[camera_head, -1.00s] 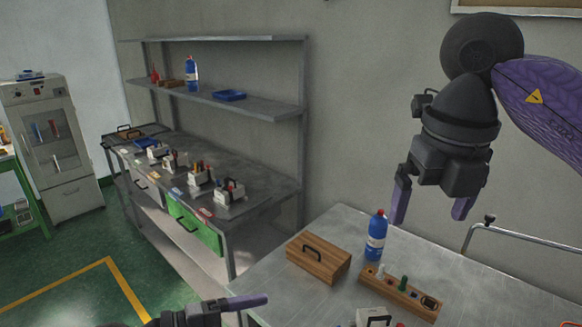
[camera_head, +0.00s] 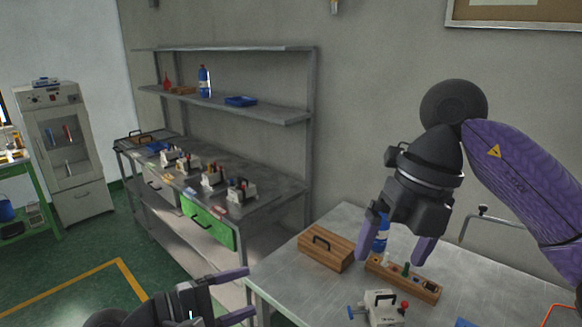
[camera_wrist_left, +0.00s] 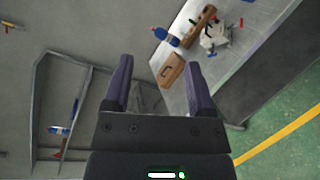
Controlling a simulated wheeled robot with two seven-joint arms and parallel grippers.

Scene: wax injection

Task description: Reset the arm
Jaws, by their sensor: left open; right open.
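My left gripper (camera_head: 240,296) is low in the head view, left of the metal table, open and empty. In the left wrist view its two purple fingers (camera_wrist_left: 158,85) stand apart with nothing between them. My right gripper (camera_head: 396,238) hangs over the metal table (camera_head: 470,268), open with purple fingers pointing down. One of its fingers partly covers a blue bottle (camera_head: 382,236). I cannot tell from this view whether it touches anything; nothing shows held.
On the table are a wooden box (camera_head: 327,248), a wooden rack (camera_head: 402,277) with small tools and a white device (camera_head: 381,308). A workbench with shelves (camera_head: 225,108) and a green drawer (camera_head: 208,222) stands behind left. A white cabinet (camera_head: 68,150) is at far left; green floor is clear.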

